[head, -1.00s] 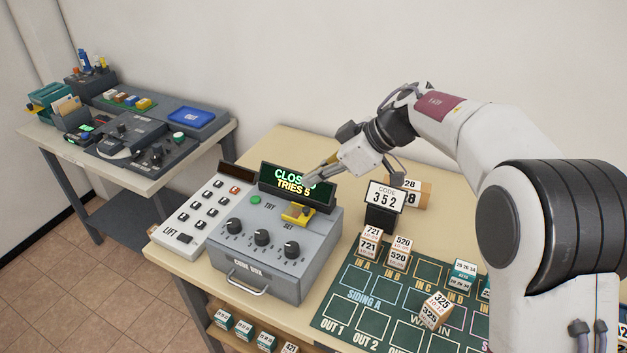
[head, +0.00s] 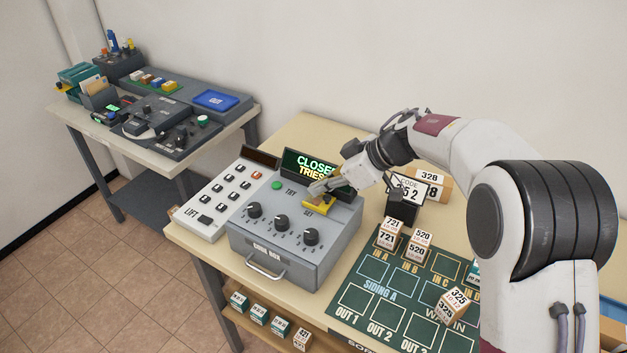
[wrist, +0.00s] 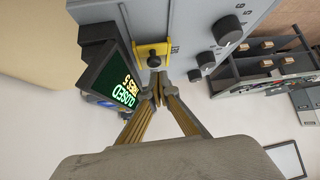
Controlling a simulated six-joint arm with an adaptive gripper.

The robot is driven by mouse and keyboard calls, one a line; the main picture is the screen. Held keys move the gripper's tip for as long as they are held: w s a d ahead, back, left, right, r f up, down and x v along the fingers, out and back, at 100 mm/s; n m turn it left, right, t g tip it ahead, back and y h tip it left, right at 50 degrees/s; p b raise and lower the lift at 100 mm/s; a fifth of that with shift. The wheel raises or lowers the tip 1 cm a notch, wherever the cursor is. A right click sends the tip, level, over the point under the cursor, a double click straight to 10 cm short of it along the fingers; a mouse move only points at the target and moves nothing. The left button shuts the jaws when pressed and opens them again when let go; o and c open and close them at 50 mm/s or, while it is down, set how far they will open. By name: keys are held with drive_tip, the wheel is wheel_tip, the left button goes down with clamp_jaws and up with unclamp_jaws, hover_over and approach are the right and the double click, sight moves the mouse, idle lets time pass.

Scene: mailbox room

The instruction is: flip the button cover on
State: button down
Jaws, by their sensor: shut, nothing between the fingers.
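The grey code box (head: 285,250) stands on the near table, with three black knobs and a green TRY button (head: 277,185) on its top. The yellow button cover (head: 322,206) sits by the SET label, below the display. In the wrist view the yellow cover (wrist: 151,49) shows at the top centre, with a small dark round part at its edge. I cannot tell for sure whether it is up or down. My gripper (head: 314,188) is shut and empty, its tips just by the cover. In the wrist view my gripper's tips (wrist: 157,87) point at it; contact is unclear.
The display (head: 296,162) behind the cover reads CLOSED and TRIES, partly hidden by my gripper. A LIFT keypad (head: 222,200) stands left of the box. A code stand (head: 404,208) and numbered blocks (head: 417,245) on a green board are to the right.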

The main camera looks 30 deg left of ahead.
sight(327, 201)
drive_tip(key=shift+w+d+f, duration=0.1)
drive_tip(key=shift+d+f, duration=0.05)
drive_tip(key=shift+d, duration=0.45)
drive_tip(key=d, duration=0.4)
drive_tip(key=shift+d, duration=0.75)
drive_tip(key=shift+f, duration=0.1)
drive_tip(key=shift+a+r, duration=0.25)
drive_tip(key=shift+a, duration=0.55)
drive_tip(key=shift+s+a+r, duration=0.15)
drive_tip(key=shift+a+r, duration=0.05)
drive_tip(key=shift+a, duration=0.45)
drive_tip(key=shift+s+a+r, duration=0.15)
drive_tip(key=shift+a+r, duration=0.05)
drive_tip(key=shift+a, duration=0.4)
drive_tip(key=v, duration=1)
